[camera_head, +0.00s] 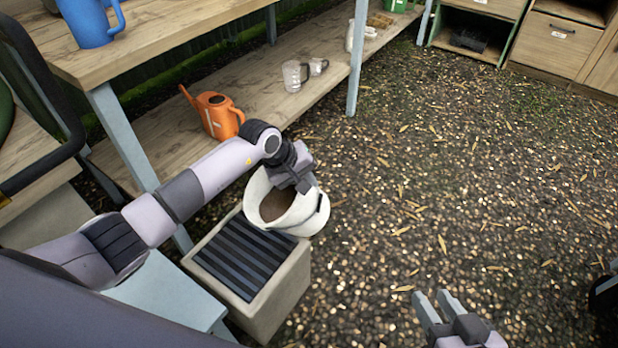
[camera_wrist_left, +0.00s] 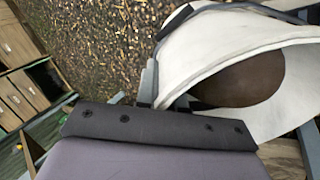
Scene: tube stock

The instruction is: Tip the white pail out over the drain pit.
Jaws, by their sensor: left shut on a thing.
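The white pail (camera_head: 309,222) is at the centre of the head view, at the far right corner of the drain pit. It is tilted, and brown contents (camera_head: 276,205) show inside its mouth. The drain pit (camera_head: 246,252) is a pale box with a dark slatted grate on top. My left gripper (camera_head: 297,180) is shut on the pail at its upper side. In the left wrist view the pail (camera_wrist_left: 225,40) fills the upper right, with the brown contents inside; the fingertips are mostly hidden. My right gripper (camera_head: 437,306) is open and empty above the gravel at the bottom.
A wooden bench with a lower shelf (camera_head: 262,88) runs along the left. It holds an orange watering can (camera_head: 216,114), a clear jug (camera_head: 294,75) and a blue jug (camera_head: 90,22). Cabinets (camera_head: 555,45) stand at the back right.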

